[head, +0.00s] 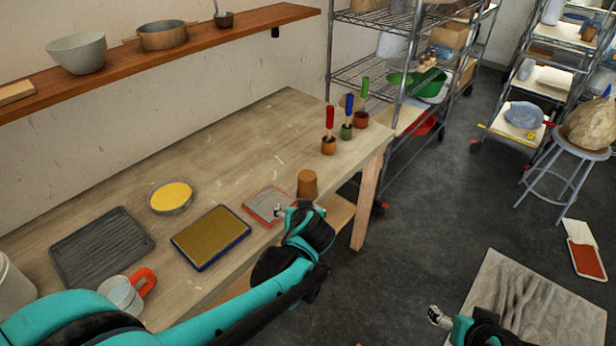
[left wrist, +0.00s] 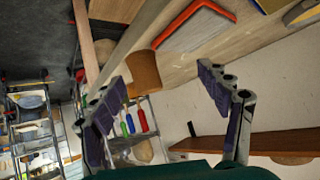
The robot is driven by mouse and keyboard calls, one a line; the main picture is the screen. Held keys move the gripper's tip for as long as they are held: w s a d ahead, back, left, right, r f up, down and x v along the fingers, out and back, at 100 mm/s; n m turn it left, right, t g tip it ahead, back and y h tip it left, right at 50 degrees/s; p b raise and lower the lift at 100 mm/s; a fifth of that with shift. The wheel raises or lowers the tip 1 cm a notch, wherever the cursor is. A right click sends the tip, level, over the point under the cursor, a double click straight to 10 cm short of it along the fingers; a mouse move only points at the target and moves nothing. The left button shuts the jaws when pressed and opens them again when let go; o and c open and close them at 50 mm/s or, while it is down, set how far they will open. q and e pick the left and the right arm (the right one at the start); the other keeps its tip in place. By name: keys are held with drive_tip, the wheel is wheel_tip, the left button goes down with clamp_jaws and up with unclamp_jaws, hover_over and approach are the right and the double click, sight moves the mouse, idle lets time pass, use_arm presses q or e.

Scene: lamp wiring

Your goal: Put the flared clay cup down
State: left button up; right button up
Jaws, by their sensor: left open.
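The flared clay cup (head: 307,184) is plain orange-brown and stands on the wooden table near its right front edge, just right of the red-rimmed tray. My left gripper (head: 292,209) is just in front of the cup and partly hidden by its own wrist. In the left wrist view the left gripper (left wrist: 163,80) has its fingers wide apart with nothing between the pads. The cup (left wrist: 144,74) shows beyond the fingertips, nearer the left finger. My right gripper (head: 438,316) is low at the right, over the floor, too small to tell its opening.
A red-rimmed tray (head: 259,208) lies left of the cup. A blue-rimmed tray (head: 211,238), yellow-filled bowl (head: 171,196) and dark ribbed tray (head: 101,247) lie farther left. Three small pots with coloured-handled tools, one a brown pot (head: 328,146), stand behind the cup. Wire shelving (head: 370,75) stands beyond the table.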

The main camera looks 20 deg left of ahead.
sight(308, 178)
use_arm(q)
drive_tip(key=w+n+t+y+p, duration=0.1)
drive_tip(key=w, duration=0.3)
drive_tip(key=w+n+t+y+p, duration=0.1)
drive_tip(key=w, duration=0.2)
drive_tip(key=w+n+t+y+p, duration=0.1)
drive_tip(key=w, duration=0.3)
drive_tip(key=shift+w+a, duration=0.2)
drive_tip(key=shift+w, duration=0.1)
drive_tip(key=x, duration=0.2)
drive_tip(key=f+b+x, duration=0.1)
drive_tip(key=x, duration=0.2)
drive_tip(key=shift+s+b, duration=0.1)
drive_tip(key=shift+b, duration=0.2)
drive_tip(key=shift+r, duration=0.15)
use_arm(e)
wheel_tip(308, 178, up, 2)
drive_tip(key=shift+r, duration=0.15)
use_arm(q)
drive_tip(key=c, duration=1.5)
